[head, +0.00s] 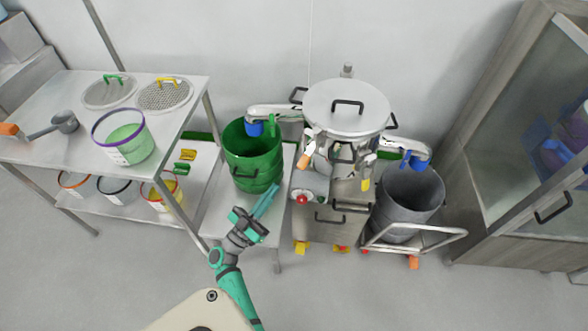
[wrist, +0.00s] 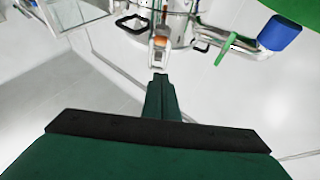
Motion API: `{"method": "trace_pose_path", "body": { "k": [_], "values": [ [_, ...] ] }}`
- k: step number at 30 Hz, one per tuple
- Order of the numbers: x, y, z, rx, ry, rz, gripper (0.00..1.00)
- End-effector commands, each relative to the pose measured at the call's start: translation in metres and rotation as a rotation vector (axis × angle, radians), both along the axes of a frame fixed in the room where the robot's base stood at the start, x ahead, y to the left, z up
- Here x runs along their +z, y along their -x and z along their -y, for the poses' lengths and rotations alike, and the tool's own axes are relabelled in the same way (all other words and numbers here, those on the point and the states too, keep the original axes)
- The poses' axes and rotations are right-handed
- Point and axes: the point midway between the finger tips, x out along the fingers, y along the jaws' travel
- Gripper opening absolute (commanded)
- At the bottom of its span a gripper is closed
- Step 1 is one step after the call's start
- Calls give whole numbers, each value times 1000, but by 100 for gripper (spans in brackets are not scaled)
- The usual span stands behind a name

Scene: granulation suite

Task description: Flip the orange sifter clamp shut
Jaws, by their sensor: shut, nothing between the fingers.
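The sifter (head: 345,108) is a round steel vessel with a flat lid and black handles. The orange sifter clamp (head: 304,161) is on its front left side, a pale lever with an orange tip that angles down and outward. In the wrist view the orange clamp (wrist: 160,41) shows just beyond my fingertips. My gripper (head: 272,190) is shut and empty, below and left of the clamp in the head view. In the wrist view my gripper (wrist: 160,78) points at the clamp with a visible gap. I cannot tell the exact distance between them.
A green clamp (head: 271,123) and a yellow clamp (head: 365,184) are also on the sifter. Blue-capped side outlets sit above a green drum (head: 253,155) and a grey bin (head: 405,200). A red button (head: 302,198) is near the cabinet. A steel table (head: 60,140) stands left.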

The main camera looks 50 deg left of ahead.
Motion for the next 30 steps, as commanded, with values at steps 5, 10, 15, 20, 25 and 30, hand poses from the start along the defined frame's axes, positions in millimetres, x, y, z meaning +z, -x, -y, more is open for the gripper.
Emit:
{"method": "trace_pose_path", "body": {
  "k": [5, 10, 15, 20, 25, 30],
  "values": [
    [15, 7, 7, 14, 14, -29, 0],
    [21, -1, 6, 13, 17, -31, 0],
    [32, -25, 1, 13, 15, -32, 0],
    [44, -52, -5, 13, 16, -32, 0],
    [56, -80, -10, 13, 16, -32, 0],
    [39, -96, -14, 13, 19, -33, 0]
  ]
}}
